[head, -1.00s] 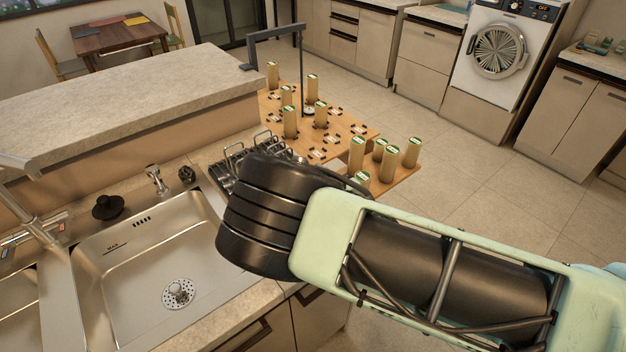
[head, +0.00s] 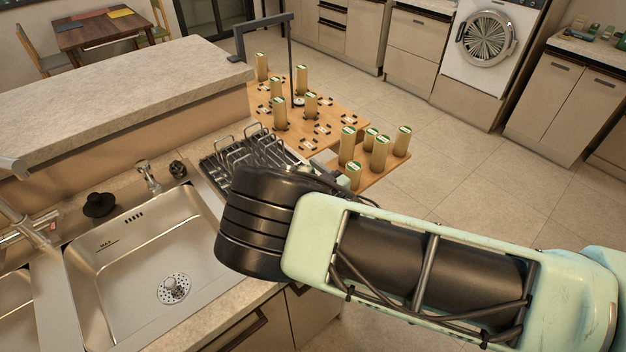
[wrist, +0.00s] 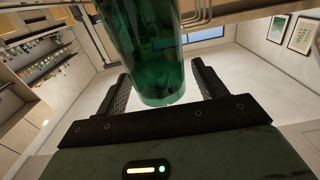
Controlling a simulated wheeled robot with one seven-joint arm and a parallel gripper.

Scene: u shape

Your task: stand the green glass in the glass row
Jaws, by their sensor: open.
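The green glass (wrist: 150,55) is see-through and dark green. In the wrist view it reaches from the top edge down between the two black fingers of my gripper (wrist: 160,72). The fingers are spread, and a gap shows on each side of the glass near its lower end. I cannot tell how deep the glass sits between them. In the head view my arm hides the gripper and the glass. A wire rack (head: 252,152) stands on the counter just behind my wrist; I cannot make out a separate glass row in it.
A sink (head: 150,245) lies left of my arm. A raised counter (head: 120,95) runs behind it. Beyond the rack, a wooden board (head: 335,125) carries several upright tan cylinders. The floor (head: 480,180) at the right is clear.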

